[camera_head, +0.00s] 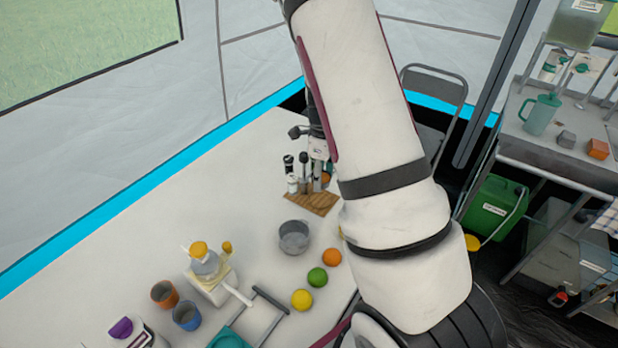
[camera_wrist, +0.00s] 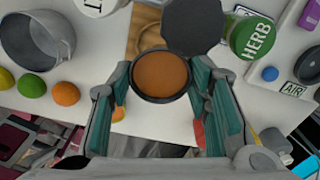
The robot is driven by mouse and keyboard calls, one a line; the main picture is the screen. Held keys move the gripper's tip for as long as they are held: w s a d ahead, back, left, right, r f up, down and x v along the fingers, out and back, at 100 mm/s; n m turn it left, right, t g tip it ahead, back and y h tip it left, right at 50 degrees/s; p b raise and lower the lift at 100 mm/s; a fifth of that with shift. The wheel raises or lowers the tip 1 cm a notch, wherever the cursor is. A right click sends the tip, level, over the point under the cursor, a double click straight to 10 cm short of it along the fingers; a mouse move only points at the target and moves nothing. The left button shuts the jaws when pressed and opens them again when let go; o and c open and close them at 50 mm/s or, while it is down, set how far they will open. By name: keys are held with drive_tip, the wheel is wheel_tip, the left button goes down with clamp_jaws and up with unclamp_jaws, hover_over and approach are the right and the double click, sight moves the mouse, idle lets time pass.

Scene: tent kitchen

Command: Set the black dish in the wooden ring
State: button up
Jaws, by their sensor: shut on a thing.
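The black dish (camera_wrist: 137,88) has a dark rim and an orange-brown inside. In the wrist view it sits between the fingertips of my gripper (camera_wrist: 162,78), which is shut on it. The wooden ring (camera_wrist: 141,37) shows as a pale curved edge on the wooden board (camera_wrist: 135,15), just beyond the dish. Part of the ring is hidden by the dish and by a dark round top. In the head view the wooden board (camera_head: 312,203) lies near the far table edge; my arm hides the dish.
The dark round top (camera_wrist: 193,25) and a green HERB lid (camera_wrist: 252,38) stand close beside the ring. A grey pot (camera_head: 295,237) and an orange (camera_head: 332,257), lime (camera_head: 317,277) and lemon (camera_head: 302,300) are nearby.

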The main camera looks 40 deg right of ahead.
sight(320, 200)
drive_tip(key=shift+w+a+f+b, duration=0.15)
drive_tip(key=shift+f+b, duration=0.2)
drive_tip(key=shift+f, duration=0.3)
wheel_tip(320, 200, down, 4)
drive_tip(key=b, duration=0.3)
drive_tip(key=shift+f, duration=0.1)
drive_tip(key=shift+f, duration=0.3)
idle(1.1)
drive_tip(key=shift+r, duration=0.2)
drive_tip(key=shift+r+p, duration=0.35)
drive_tip(key=shift+p, duration=0.05)
drive_tip(key=shift+r, duration=0.3)
drive_tip(key=shift+f+b, duration=0.3)
drive_tip(key=shift+f, duration=0.55)
idle(0.9)
drive_tip(key=shift+r, duration=0.35)
